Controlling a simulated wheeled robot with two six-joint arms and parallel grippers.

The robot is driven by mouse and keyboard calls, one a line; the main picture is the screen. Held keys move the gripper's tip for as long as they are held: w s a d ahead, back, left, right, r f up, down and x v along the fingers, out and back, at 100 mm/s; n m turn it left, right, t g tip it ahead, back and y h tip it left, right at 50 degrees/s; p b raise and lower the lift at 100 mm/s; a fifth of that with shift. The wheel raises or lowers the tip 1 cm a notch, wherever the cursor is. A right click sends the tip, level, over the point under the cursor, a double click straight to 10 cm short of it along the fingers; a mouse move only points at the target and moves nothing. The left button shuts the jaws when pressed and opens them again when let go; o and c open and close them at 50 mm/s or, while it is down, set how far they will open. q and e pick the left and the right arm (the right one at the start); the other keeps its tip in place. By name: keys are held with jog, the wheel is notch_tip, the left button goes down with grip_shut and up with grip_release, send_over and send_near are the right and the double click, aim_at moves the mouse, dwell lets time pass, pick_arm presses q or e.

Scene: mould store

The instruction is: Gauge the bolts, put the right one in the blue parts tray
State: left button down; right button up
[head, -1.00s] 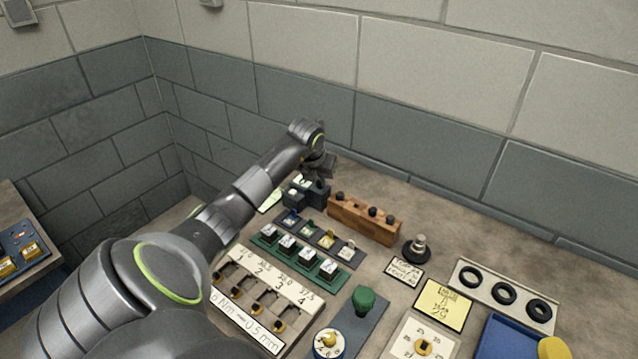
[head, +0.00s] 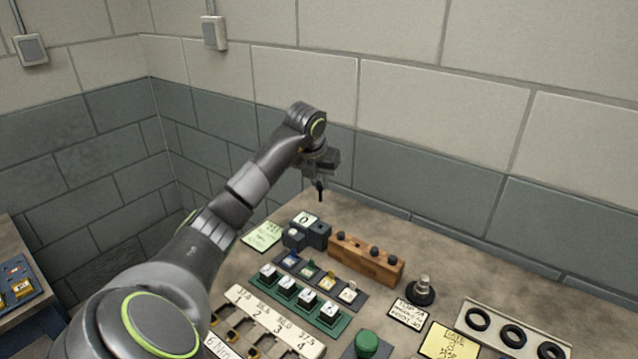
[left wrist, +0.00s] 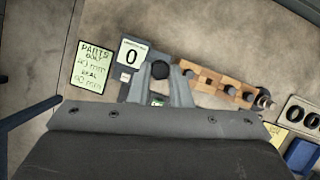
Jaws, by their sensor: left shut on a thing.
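My left gripper (head: 320,180) is shut on a dark bolt (head: 320,192), which hangs below the fingers above the back of the bench. In the left wrist view the bolt's round black head (left wrist: 160,70) shows between the fingertips. Below it stands the dark gauge (head: 318,234), its display showing 0; the display also shows in the left wrist view (left wrist: 131,54). A wooden rack (head: 365,263) right of the gauge holds dark-headed bolts. The blue parts tray (left wrist: 303,156) seems to show at the right edge of the left wrist view. My right gripper is out of view.
A pale green card (head: 262,236) lies left of the gauge. In front are green-based switches (head: 290,292) and a numbered panel (head: 262,318). Right of the rack stand a knob on a round black base (head: 420,292) and a plate with black rings (head: 515,333). Walls rise behind.

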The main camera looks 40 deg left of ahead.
aim_at(319, 185)
pick_arm(q)
jog(key=shift+r+p, duration=1.4)
jog(key=shift+r, duration=1.1)
jog(key=shift+f, duration=0.1)
